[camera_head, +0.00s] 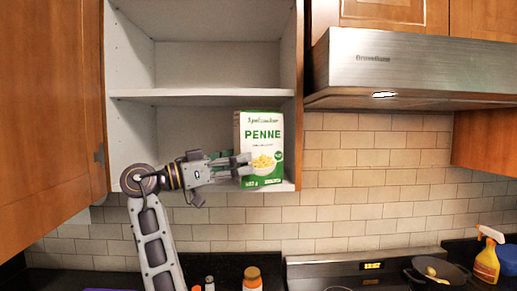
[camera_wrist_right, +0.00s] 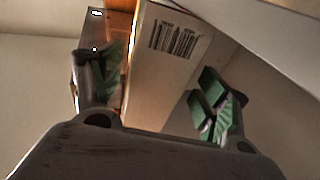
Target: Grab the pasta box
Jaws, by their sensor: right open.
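The pasta box (camera_head: 262,133), white and green and labelled PENNE, stands upright at the right end of the open cabinet's lower shelf. My right gripper (camera_head: 243,167) reaches in from the left at the box's lower left part, with a finger overlapping its front. In the right wrist view, the pasta box (camera_wrist_right: 165,85) shows a pale side with a barcode, between the two green-padded fingers of my open right gripper (camera_wrist_right: 155,75). A gap shows between the box and the right finger; contact on the left is unclear. My left gripper is not in view.
The cabinet's middle shelf (camera_head: 190,93) is above the box, and its right side wall (camera_head: 299,60) is close beside it. An open wooden door (camera_head: 50,110) is at left. A range hood (camera_head: 420,65) is at right. Bottles (camera_head: 252,279) and a pan (camera_head: 437,272) stand below.

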